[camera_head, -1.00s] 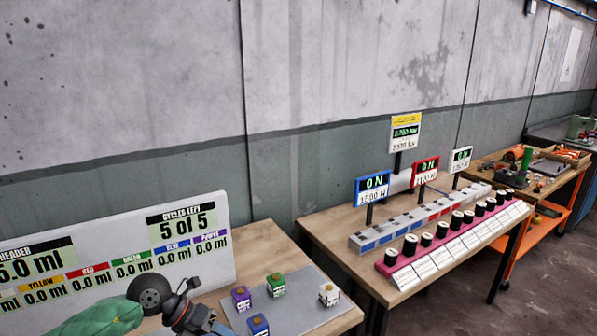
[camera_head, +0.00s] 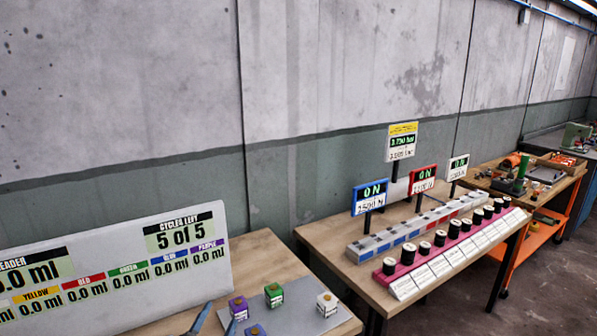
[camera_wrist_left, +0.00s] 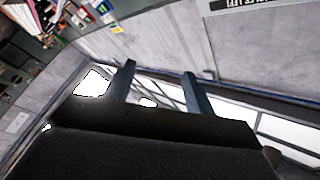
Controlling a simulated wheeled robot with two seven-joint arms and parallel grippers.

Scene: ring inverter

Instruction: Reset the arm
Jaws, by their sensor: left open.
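My left gripper (camera_head: 216,314) shows only as blue finger ends at the bottom edge of the head view, in front of the near table. In the left wrist view my left gripper (camera_wrist_left: 158,70) has its two fingers spread well apart with nothing between them. Beyond them are a grey wall and bright window-like panels. The rest of the left arm is hidden below the head view. My right arm and gripper do not show.
The near table (camera_head: 262,250) carries a display board (camera_head: 110,300) and a grey mat (camera_head: 300,318) with several small coloured cubes. The middle table (camera_head: 318,233) holds a pink rack (camera_head: 400,282) and sign displays. Floor shows at right.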

